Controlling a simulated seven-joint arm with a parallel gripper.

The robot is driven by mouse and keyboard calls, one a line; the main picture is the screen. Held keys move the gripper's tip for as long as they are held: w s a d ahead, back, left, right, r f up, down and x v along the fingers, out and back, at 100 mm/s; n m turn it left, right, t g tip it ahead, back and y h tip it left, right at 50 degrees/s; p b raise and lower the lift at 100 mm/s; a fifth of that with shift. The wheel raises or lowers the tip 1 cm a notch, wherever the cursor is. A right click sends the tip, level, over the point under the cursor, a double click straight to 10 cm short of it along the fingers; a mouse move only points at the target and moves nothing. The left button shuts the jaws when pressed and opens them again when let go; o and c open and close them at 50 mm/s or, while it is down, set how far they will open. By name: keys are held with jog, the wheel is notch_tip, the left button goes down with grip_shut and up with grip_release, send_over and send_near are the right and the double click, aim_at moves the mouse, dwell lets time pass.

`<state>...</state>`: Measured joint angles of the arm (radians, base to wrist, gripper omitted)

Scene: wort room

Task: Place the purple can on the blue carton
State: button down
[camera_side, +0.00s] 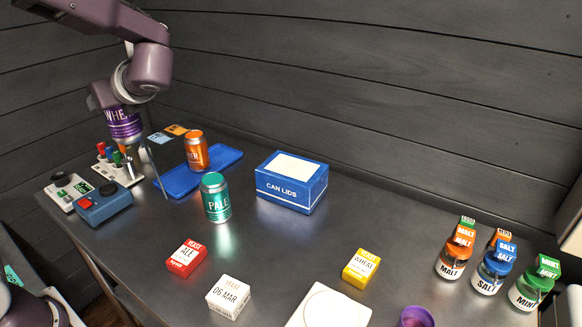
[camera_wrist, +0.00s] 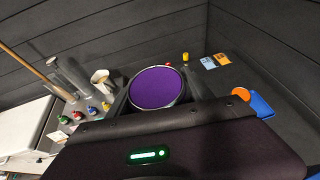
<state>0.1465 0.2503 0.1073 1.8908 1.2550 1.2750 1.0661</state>
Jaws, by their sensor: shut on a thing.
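The purple can (camera_side: 124,124) is held in my gripper (camera_side: 112,102) in the air at the upper left, above the back left of the bench. Its purple top (camera_wrist: 157,88) shows between the two fingers in the wrist view. The blue carton (camera_side: 289,188), lettered CAN LIDS, stands on the bench near the middle, to the right of my gripper and lower. It has a white label on top, with nothing standing on it. The carton is not seen in the wrist view.
An orange can (camera_side: 196,151) stands on a blue tray (camera_side: 172,183); a teal can (camera_side: 215,198) stands between tray and carton. Control boxes (camera_side: 103,204) and a rack (camera_side: 118,168) lie below my gripper. Small yeast boxes (camera_side: 187,257) are in front, jars (camera_side: 494,268) at right.

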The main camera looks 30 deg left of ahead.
jog(key=w+d+m+t+h, duration=0.3)
jog(key=w+d+m+t, duration=0.2)
jog(key=w+d, duration=0.85)
jog(key=w+d+m+t+h, duration=0.5)
jog(key=w+d, duration=0.5)
jog(key=w, duration=0.7)
jog(key=shift+m+y, duration=0.5)
notch_tip(320, 180, down, 14)
jog(key=shift+s+d+r, duration=0.1)
jog(key=shift+d+r, duration=0.05)
jog(key=shift+r, duration=0.1)
jog(key=shift+f, duration=0.45)
jog(key=shift+f, duration=0.15)
jog(key=shift+c, duration=2.1)
grip_release()
